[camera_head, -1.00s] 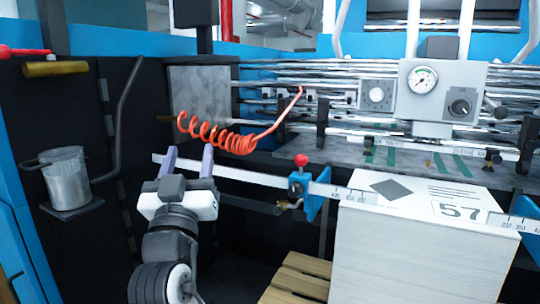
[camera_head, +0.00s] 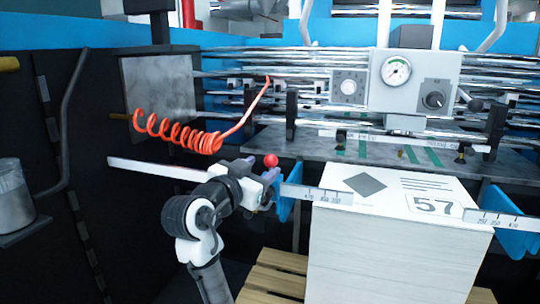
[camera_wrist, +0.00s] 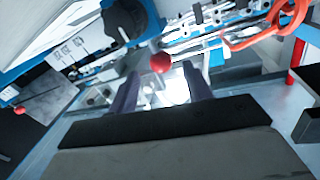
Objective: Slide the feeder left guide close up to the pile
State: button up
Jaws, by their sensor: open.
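The feeder left guide, a blue plate (camera_head: 289,200) with a red ball knob (camera_head: 270,160), sits on the white scale bar (camera_head: 155,169). It stands left of the pile (camera_head: 385,250) with a narrow gap between them. My gripper (camera_head: 259,178) is open at the guide, just below and beside the knob; my own wrist hides the guide's clamp body. In the wrist view, the knob (camera_wrist: 162,62) appears between and beyond the two fingertips of my gripper (camera_wrist: 160,82). I cannot tell whether a finger touches the guide.
A coiled orange hose (camera_head: 180,135) hangs just above and left of my gripper. The pile rests on a wooden pallet (camera_head: 270,280). Another blue guide (camera_head: 512,238) is at the pile's right. A metal cup (camera_head: 14,192) hangs at far left.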

aim_at(267, 164)
jog(key=shift+p+x, duration=0.65)
jog(key=shift+x, duration=2.1)
